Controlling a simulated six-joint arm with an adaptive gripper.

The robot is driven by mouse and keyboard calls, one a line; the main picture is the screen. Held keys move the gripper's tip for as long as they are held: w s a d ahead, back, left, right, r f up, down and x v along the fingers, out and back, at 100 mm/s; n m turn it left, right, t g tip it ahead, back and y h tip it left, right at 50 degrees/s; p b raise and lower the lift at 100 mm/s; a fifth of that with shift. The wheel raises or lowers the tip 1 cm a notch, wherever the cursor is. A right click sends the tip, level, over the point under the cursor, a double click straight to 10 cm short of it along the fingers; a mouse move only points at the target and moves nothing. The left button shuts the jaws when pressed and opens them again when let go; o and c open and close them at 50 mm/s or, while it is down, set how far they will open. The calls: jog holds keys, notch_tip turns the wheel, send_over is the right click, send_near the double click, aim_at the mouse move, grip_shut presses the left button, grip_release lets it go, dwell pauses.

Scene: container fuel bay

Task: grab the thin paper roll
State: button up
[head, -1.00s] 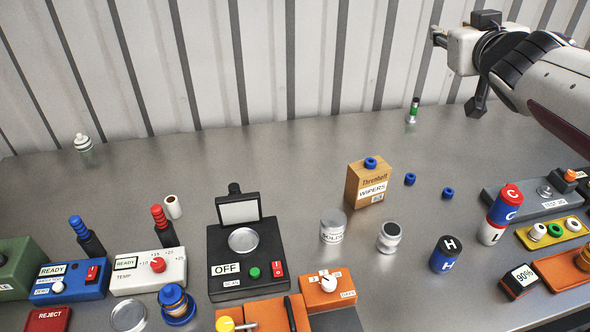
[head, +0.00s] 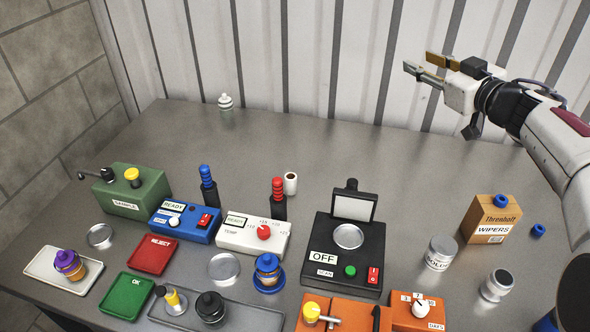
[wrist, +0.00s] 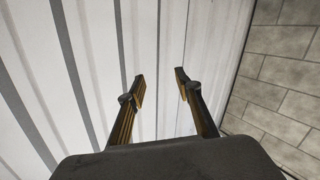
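The thin paper roll (head: 290,183) is a small white upright cylinder with a dark hole in its top. It stands on the grey table behind the white TEMP box, just right of the red-ringed black post. My gripper (head: 418,62) is high in front of the corrugated wall, at the upper right of the head view, well above and to the right of the roll. In the wrist view its two fingers (wrist: 160,82) are apart with nothing between them, facing the wall. The roll does not show in the wrist view.
A red-ringed post (head: 278,197) stands close beside the roll, and the TEMP box (head: 254,232) is in front. A black OFF scale (head: 345,240) with an upright panel is to the right.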

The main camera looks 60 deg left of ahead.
jog(key=s+a+f+n+g+h, duration=0.2)
jog(key=s+a+f+n+g, duration=0.3)
jog(key=s+a+f, duration=0.55)
jog(key=n+g+h, duration=0.1)
jog(key=g+h, duration=0.3)
jog(key=g, duration=0.2)
send_over(296, 177)
jog(key=w+d, duration=0.2)
notch_tip(296, 177, down, 13)
jog(key=shift+s, duration=0.15)
jog(key=shift+d+f, duration=0.1)
jog(key=shift+f, duration=1.05)
jog(key=shift+f+y, duration=0.15)
jog(key=shift+y, duration=0.15)
jog(key=shift+f, duration=0.65)
notch_tip(296, 177, down, 3)
jog(key=shift+f, duration=0.1)
jog(key=shift+s+a+f+n, duration=0.35)
jog(key=shift+s+a, duration=0.15)
jog(key=shift+a, duration=0.2)
jog(key=shift+s+a+f, duration=0.15)
jog(key=shift+s+a, duration=0.15)
jog(key=shift+a, duration=0.15)
